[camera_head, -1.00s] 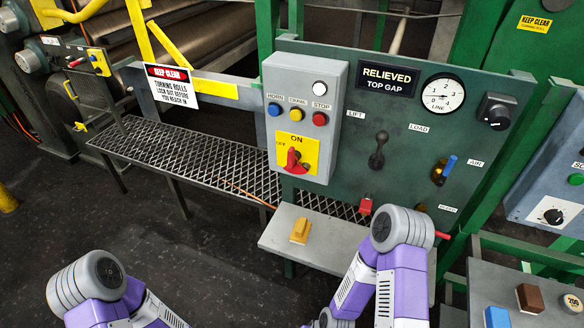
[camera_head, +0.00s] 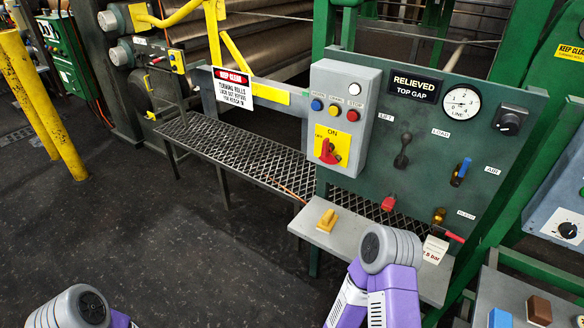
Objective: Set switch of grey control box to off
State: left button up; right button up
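The grey control box (camera_head: 345,105) is mounted on the left part of the green panel. It carries a white lamp, blue, yellow and red buttons, and a yellow plate (camera_head: 341,142) marked ON at its top. The red rotary switch (camera_head: 329,151) sits on this plate; its handle looks roughly upright, close to the ON side. The OFF label at the plate's left is small. Parts of my two purple and grey arms show at the bottom edge, below the box. Neither gripper is in view.
A grey shelf (camera_head: 345,236) with a yellow block (camera_head: 327,221) on it juts out below the box. The green panel (camera_head: 430,130) holds a gauge, levers and knobs. A mesh walkway (camera_head: 240,150) lies behind at left. Yellow posts (camera_head: 50,110) stand far left. The dark floor at left is open.

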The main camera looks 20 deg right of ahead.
aim_at(327, 158)
jog(key=z, duration=0.45)
jog(key=k, duration=0.3)
jog(key=u, duration=1.25)
jog(key=i, duration=1.15)
jog(key=z, duration=0.8)
